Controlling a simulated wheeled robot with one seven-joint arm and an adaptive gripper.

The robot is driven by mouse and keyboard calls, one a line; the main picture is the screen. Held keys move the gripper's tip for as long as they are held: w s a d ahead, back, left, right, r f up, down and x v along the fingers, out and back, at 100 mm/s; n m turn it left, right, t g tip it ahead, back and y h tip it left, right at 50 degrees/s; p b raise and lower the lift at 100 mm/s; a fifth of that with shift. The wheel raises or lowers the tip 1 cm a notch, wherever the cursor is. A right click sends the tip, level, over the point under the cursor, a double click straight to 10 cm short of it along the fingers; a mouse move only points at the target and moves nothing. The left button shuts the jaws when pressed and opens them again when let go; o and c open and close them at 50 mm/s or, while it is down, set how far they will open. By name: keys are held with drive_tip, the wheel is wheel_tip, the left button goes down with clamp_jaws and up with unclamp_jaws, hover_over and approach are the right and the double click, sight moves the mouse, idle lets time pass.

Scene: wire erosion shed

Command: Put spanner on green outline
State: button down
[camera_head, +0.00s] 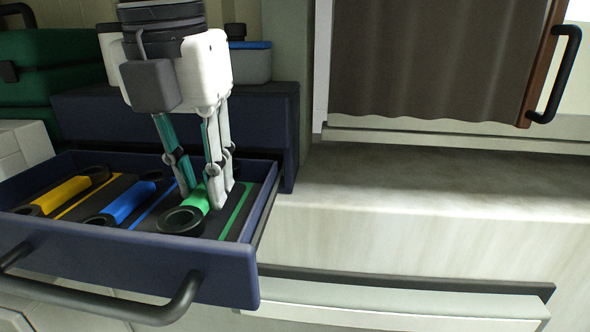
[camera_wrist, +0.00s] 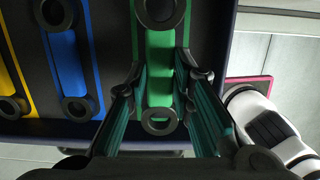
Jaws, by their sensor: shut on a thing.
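The green spanner (camera_head: 196,199), with a dark ring at each end, is in the open drawer. It also shows in the wrist view (camera_wrist: 160,75). My gripper (camera_head: 208,196) points down into the drawer, its fingers shut on the spanner's green handle from both sides. The green outline (camera_head: 236,210) shows as a strip to the right of the spanner; in the wrist view, green lines (camera_wrist: 185,25) run along both sides of it. My fingers hide part of the handle and the outline. I cannot tell whether the spanner touches the drawer floor.
A blue spanner (camera_head: 128,203) and a yellow spanner (camera_head: 62,193) lie left of the green one, each with a matching outline. The drawer's blue front wall (camera_head: 130,262) and black handle (camera_head: 170,310) are close by. The pale worktop (camera_head: 430,185) at right is clear.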

drive_tip(key=shift+f, duration=0.9)
drive_tip(key=shift+f, duration=0.1)
drive_tip(key=c, duration=1.4)
unclamp_jaws()
drive_tip(key=shift+f, duration=0.1)
